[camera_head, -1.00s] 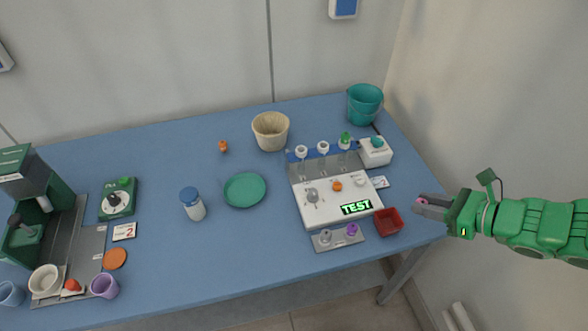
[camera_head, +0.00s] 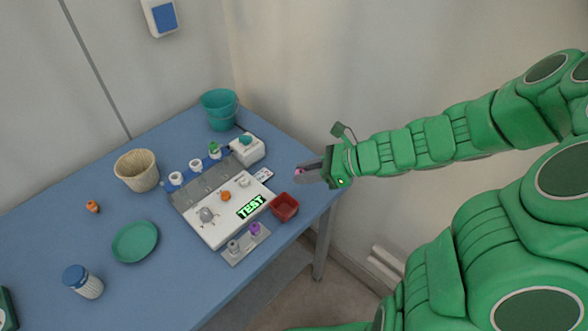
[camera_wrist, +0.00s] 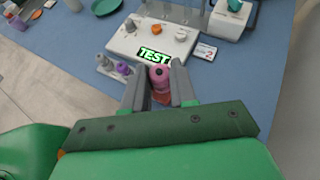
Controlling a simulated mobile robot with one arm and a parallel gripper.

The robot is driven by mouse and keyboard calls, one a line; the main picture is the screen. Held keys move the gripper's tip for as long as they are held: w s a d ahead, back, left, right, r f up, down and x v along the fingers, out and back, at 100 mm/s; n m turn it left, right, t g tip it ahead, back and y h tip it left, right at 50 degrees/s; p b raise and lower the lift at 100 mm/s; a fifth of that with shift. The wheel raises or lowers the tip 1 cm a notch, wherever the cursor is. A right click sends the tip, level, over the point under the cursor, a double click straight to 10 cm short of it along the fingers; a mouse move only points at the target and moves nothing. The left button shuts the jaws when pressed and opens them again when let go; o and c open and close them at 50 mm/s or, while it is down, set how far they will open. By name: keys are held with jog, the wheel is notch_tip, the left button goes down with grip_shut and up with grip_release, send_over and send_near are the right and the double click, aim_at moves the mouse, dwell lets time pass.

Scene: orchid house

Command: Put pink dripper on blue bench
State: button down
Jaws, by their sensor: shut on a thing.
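The pink dripper (camera_wrist: 160,77) is held between the two fingers of my gripper (camera_wrist: 160,92) in the wrist view. In the head view my gripper (camera_head: 308,173) is shut on the pink dripper (camera_head: 299,172), at the right edge of the blue bench (camera_head: 190,287). It appears to be above the bench top, close to the red tray. The fingers hide part of the dripper. The blue bench also shows in the wrist view (camera_wrist: 236,82).
A small red tray (camera_head: 285,207) lies near the bench's right edge. Beside it are the white test station (camera_head: 213,233) and a grey holder (camera_head: 236,258) with a grey and a purple dripper (camera_head: 255,229).

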jog(key=w+f, duration=0.2)
jog(key=w, duration=0.1)
jog(key=w+a+f, duration=0.1)
jog(key=w+f, duration=0.2)
jog(key=w+a+f, duration=0.1)
jog(key=w+f, duration=0.1)
jog(key=w, duration=0.1)
jog(key=shift+w+a+f, duration=0.15)
jog(key=shift+w, duration=0.25)
jog(key=shift+w+a+f, duration=0.1)
jog(key=shift+w+f, duration=0.45)
jog(key=shift+f, duration=0.1)
jog(key=shift+w+a+f, duration=0.1)
jog(key=shift+w+f, duration=0.05)
jog(key=shift+f, duration=1.55)
jog(key=shift+f, duration=0.15)
jog(key=c, duration=0.9)
grip_release()
